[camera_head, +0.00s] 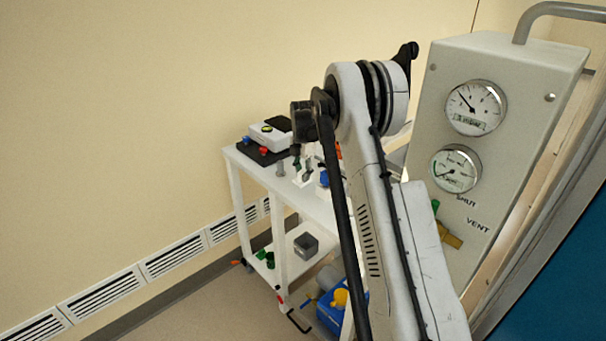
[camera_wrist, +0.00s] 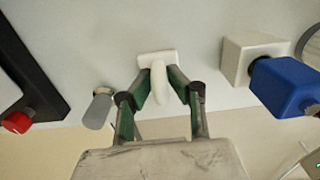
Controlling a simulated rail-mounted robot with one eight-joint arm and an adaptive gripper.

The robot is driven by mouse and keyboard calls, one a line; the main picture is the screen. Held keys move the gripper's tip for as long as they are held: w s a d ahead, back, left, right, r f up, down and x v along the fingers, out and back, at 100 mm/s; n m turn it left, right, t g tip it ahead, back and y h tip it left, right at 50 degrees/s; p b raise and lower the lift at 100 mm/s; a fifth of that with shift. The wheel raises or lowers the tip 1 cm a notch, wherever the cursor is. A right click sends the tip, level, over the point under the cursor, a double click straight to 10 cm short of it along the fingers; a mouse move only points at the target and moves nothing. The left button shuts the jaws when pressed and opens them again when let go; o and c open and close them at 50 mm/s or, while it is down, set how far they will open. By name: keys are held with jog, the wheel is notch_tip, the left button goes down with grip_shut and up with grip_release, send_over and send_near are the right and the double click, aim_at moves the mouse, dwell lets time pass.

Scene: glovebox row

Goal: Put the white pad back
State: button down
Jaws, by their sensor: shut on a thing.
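The white pad (camera_wrist: 157,58) is a small white T-shaped piece, with a wide bar and a narrow stem, in the wrist view. My gripper (camera_wrist: 160,76) is shut on its stem, with one green finger on each side. The pad is over or on the pale cart top; I cannot tell whether it touches. In the head view the gripper is small beside my arm, over the white cart (camera_head: 238,160), and the pad is hard to make out there.
A black tray (camera_wrist: 18,65) with a red knob (camera_wrist: 16,122) lies left of the gripper. A grey cylinder (camera_wrist: 98,108) stands close by on the left. A white block (camera_wrist: 247,55) and a blue piece (camera_wrist: 287,86) are on the right. A gauge panel (camera_head: 500,150) stands right of my arm.

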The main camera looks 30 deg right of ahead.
jog(key=shift+f, duration=0.15)
jog(key=c, duration=1.6)
grip_release()
jog(key=shift+c, duration=0.2)
